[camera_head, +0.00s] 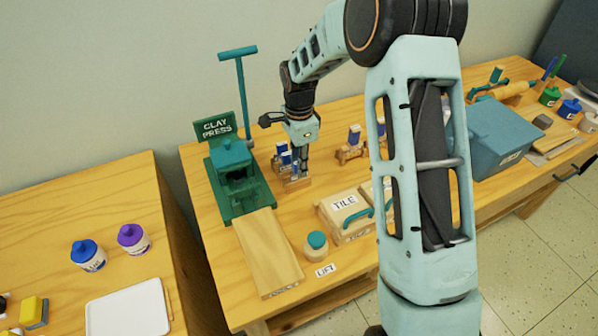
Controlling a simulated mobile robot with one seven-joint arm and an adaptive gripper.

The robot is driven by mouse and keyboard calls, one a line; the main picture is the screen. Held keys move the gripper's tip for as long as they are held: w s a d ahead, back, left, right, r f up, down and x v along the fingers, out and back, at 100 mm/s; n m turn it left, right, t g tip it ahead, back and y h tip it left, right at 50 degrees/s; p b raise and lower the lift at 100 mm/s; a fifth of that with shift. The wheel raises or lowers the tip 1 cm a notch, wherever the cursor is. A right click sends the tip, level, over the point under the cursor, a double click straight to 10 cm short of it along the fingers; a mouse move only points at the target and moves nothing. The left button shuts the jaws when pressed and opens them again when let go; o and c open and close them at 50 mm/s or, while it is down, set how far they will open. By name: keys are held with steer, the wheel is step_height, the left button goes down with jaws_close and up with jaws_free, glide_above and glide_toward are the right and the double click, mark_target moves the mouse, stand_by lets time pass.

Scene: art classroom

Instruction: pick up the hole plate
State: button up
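My gripper (296,174) points down over the table, just right of the green clay press (236,172). Its fingertips are at a small wooden stand (292,186) with a blue-and-white piece (283,156) on it. The fingers overlap the stand and piece in this view, so I cannot tell whether they are open or shut, or touching anything. A similar stand with a blue-and-white piece (354,134) is further right. No readable label shows which piece is the hole plate. My arm hides part of the table's middle.
A wooden board (268,254) extends from the press toward the front edge. A box marked TILE (345,203) and a teal-topped jar (316,245) sit to its right. A blue-grey bin (497,138) stands further right. A gap separates the left table (60,215).

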steer(key=shift+f, duration=0.25)
jaws_close()
steer(key=shift+r, duration=0.1)
